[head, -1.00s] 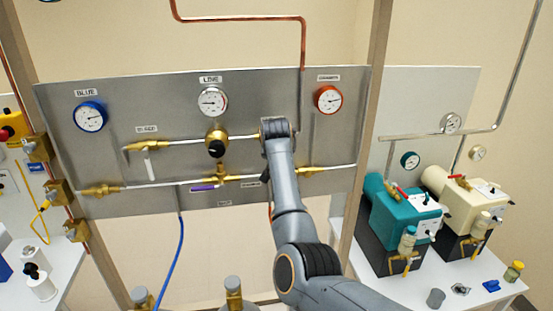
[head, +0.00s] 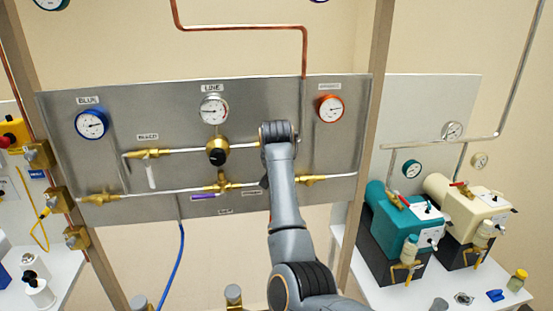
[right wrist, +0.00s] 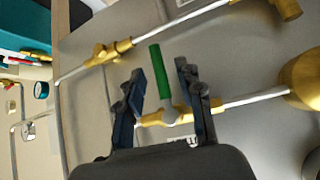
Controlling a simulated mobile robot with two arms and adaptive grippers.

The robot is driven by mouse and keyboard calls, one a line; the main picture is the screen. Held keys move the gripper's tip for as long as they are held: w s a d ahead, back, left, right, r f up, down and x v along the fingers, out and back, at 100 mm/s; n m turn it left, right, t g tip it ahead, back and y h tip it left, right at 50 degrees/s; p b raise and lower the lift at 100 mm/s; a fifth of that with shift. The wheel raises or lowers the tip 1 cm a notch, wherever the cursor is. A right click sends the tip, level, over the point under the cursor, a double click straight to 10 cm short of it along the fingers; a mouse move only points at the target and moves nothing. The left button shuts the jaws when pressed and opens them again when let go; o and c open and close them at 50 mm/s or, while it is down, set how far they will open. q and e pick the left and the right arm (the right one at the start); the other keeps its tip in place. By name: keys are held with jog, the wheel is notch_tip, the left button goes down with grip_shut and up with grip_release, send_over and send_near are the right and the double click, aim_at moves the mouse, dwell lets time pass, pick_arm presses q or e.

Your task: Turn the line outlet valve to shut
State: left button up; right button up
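The valve with a green handle (right wrist: 160,72) sits on a brass body (right wrist: 172,115) on the upper pipe of the panel, beside the brass regulator (head: 217,151). In the right wrist view its handle stands crosswise to the pipe. My right gripper (right wrist: 164,75) is open, with one finger on each side of the handle; I cannot tell whether either touches it. In the head view my right arm hides this valve and the gripper's fingers. My left gripper is not in view.
The metal panel (head: 75,150) also carries a white-handled bleed valve (head: 150,176), a purple-handled valve (head: 203,196), a line gauge (head: 213,110) and a lower pipe. Wooden posts flank it. Teal (head: 400,222) and cream (head: 470,210) pumps stand at right.

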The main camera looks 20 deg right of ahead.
jog(key=v, duration=0.8)
dwell(0.4)
